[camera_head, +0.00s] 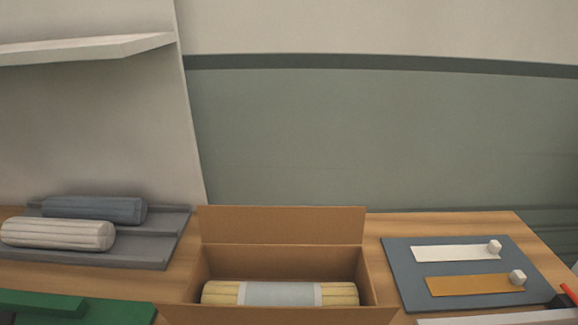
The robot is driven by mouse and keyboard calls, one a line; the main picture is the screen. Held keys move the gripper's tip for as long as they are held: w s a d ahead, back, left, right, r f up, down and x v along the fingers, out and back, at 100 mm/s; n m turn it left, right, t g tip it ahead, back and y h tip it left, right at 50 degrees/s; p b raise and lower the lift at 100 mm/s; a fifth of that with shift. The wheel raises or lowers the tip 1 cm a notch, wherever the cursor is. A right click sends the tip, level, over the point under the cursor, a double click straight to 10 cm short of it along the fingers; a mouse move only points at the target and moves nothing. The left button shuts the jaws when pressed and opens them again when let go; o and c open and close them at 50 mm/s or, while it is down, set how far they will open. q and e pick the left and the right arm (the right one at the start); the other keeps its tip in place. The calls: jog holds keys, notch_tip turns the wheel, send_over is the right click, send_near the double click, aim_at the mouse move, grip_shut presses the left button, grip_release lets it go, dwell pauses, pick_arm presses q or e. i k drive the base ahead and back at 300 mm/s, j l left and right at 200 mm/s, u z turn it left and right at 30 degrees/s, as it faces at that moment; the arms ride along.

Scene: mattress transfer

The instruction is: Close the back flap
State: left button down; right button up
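An open brown cardboard box (192,277) stands on the table at the bottom centre of the head view. Its back flap (283,225) stands up at the box's far edge, close to upright. A rolled yellow mattress (222,292) with a pale band (279,294) around its middle lies inside the box. Part of another flap (280,315) shows at the near edge, cut off by the bottom of the picture. Neither of my grippers shows clearly in this view.
A grey tray (130,262) at the left holds a grey roll (95,208) and a beige roll (57,233). A green object (110,312) lies at the front left. A blue-grey mat (400,265) with white and orange strips lies at the right. A shelf (85,48) juts out above left.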

aim_at(243, 225)
jog(key=i+l, duration=0.1)
jog(key=l, duration=0.55)
jog(key=l+u, duration=0.15)
jog(key=l, duration=0.55)
jog(key=i, duration=0.05)
